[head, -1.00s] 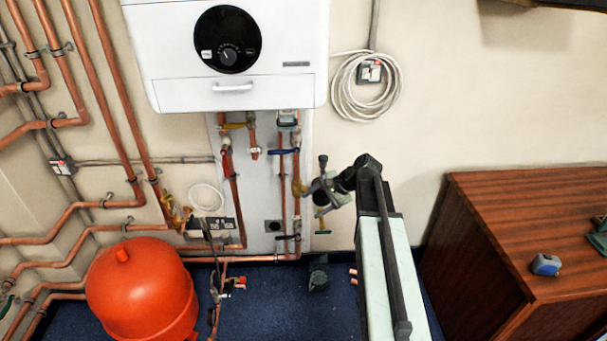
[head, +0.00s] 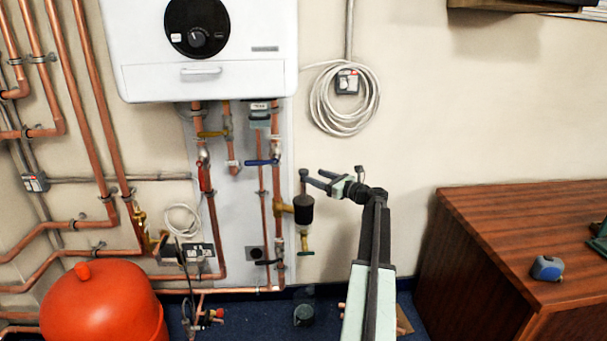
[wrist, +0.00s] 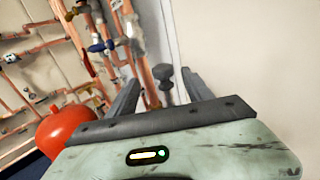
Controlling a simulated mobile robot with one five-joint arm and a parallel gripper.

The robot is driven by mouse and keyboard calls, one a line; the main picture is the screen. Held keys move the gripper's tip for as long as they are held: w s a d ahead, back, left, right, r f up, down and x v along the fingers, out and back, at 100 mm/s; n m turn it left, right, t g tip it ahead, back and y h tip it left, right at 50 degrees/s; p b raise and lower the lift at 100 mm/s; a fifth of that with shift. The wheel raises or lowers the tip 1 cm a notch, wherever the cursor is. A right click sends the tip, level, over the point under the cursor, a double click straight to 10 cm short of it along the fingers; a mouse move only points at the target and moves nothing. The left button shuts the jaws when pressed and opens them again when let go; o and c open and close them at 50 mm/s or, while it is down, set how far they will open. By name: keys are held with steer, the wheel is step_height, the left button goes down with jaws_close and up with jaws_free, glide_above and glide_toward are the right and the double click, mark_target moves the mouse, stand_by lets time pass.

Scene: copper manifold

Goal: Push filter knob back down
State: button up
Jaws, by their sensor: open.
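The filter (head: 303,210) is a dark cylinder with brass fittings, mounted on the right-hand copper pipe below the boiler. Its knob (head: 303,174) stands up on a thin stem from the top; the wrist view shows this dark knob (wrist: 163,74) between my finger ends. My gripper (head: 317,178) is open and empty, at about knob height, just right of the knob in the head view. Its fingers do not close on the knob. I cannot tell whether a finger touches it. The filter body is mostly hidden in the wrist view.
The white boiler (head: 200,75) hangs above the pipes. A blue valve handle (head: 262,162) is left of the filter. A red tank (head: 100,308) stands lower left, a wooden cabinet (head: 520,235) at right.

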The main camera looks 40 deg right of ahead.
mark_target(308, 173)
steer(key=w, duration=0.7)
steer(key=shift+w+a, duration=0.15)
jaws_close()
